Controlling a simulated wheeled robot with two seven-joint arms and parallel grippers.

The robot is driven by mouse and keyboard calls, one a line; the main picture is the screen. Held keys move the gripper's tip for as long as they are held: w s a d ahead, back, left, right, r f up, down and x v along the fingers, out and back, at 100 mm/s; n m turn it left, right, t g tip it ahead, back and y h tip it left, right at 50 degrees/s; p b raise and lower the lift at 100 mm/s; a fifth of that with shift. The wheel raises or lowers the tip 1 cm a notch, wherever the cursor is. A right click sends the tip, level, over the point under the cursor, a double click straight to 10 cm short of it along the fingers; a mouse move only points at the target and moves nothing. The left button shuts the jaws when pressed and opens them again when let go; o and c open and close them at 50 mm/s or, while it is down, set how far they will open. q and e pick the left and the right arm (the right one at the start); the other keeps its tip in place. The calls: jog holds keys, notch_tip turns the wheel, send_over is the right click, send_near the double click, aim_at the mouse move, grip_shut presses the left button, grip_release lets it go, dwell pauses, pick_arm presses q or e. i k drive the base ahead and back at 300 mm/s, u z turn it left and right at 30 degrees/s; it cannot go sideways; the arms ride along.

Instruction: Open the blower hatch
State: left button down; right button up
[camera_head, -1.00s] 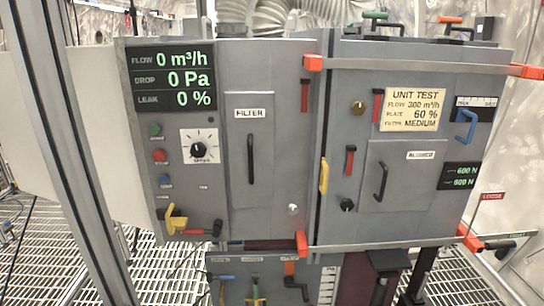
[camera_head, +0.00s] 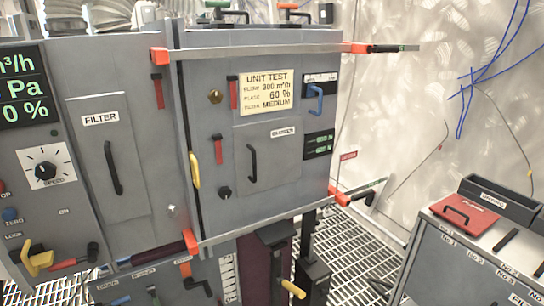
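The blower hatch (camera_head: 274,168) is a grey panel in the right-hand cabinet section and lies flush in the front, looking shut. It bears a small label that reads as "BLOWER" and a black upright handle (camera_head: 252,163) near its left edge. A black knob (camera_head: 225,193) and a red lever (camera_head: 218,150) sit to its left. A yellow handle (camera_head: 195,170) is on the section's left edge. Neither of my grippers is in view, and nothing touches the hatch.
Steel bars with red end brackets cross above (camera_head: 160,56) and below (camera_head: 190,241) the hatch. The filter panel (camera_head: 122,185) is to the left. A grey cart with a red tray (camera_head: 464,216) stands at the lower right. Open grating (camera_head: 365,255) lies between cart and cabinet.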

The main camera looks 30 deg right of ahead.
aim_at(267, 154)
jog(key=z, duration=0.4)
jog(key=k, duration=0.5)
jog(key=z, duration=1.05)
jog(key=i, duration=1.55)
jog(key=u, duration=0.9)
